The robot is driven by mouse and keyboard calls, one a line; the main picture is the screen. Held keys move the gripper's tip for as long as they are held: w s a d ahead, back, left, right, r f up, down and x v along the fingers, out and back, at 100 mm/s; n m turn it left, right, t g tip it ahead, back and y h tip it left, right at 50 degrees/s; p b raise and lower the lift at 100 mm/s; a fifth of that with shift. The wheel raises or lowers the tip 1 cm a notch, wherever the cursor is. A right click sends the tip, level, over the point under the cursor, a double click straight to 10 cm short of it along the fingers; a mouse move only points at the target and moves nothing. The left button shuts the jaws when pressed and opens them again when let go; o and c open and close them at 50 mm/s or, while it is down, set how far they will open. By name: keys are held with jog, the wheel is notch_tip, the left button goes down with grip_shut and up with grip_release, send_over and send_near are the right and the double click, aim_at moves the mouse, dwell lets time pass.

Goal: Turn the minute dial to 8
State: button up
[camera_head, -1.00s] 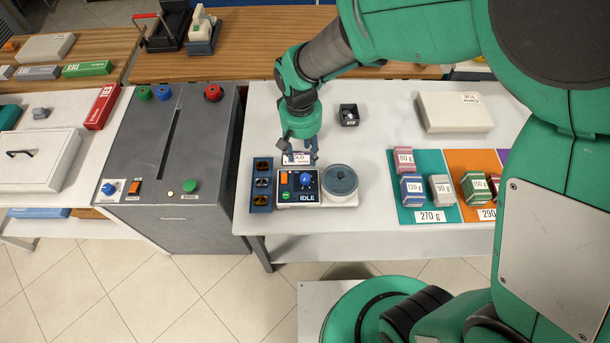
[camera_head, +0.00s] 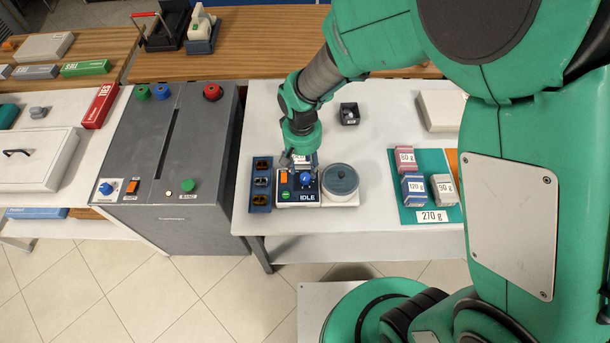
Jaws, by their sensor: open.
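A small device (camera_head: 312,199) with a display reading IDLE stands on the white table. On its panel are a blue dial (camera_head: 302,185), an orange switch and a green button. The dial's numbers are too small to read. My gripper (camera_head: 299,166) is open and points down just behind and above the panel, close to the dial. I cannot tell whether a finger touches the dial. The space between the fingers looks empty.
A round grey-lidded pot (camera_head: 340,180) adjoins the device on the right. A blue tray (camera_head: 261,206) with several small items lies to its left. Another blue knob (camera_head: 107,188) is on the grey machine (camera_head: 195,232). Weight boxes stand on a teal mat (camera_head: 449,198).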

aim_at(305, 177)
jog(key=shift+d+f+b, duration=0.1)
jog(key=shift+f+b, duration=0.45)
jog(key=shift+f, duration=2.4)
grip_shut()
